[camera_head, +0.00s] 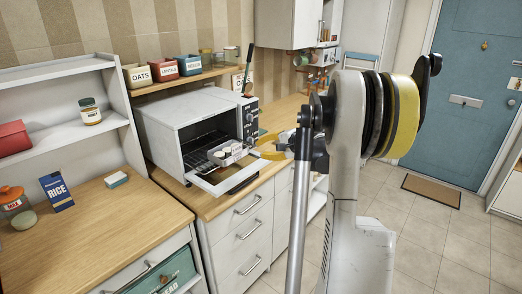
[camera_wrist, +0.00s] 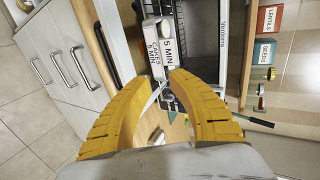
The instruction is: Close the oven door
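The white countertop oven (camera_head: 205,118) stands on the wooden counter, its dark interior and wire rack showing. Its door (camera_head: 222,181) is hinged down, open, extending out over the counter's front. A small pale box (camera_head: 228,153) sits at the opening above the door; in the wrist view this box (camera_wrist: 160,38) carries lettering including "5 MIN". My gripper (camera_head: 270,148) is just right of the door and box, with yellow fingers. In the wrist view my gripper (camera_wrist: 160,82) has its fingertips apart, with nothing clearly held between them. I cannot tell whether it touches the door.
Drawers with bar handles (camera_head: 249,237) are below the counter. Above the oven, a shelf (camera_head: 188,78) holds labelled tins. A dark-handled utensil (camera_head: 248,68) stands close behind the oven's right side. Open floor (camera_head: 440,235) lies to the right.

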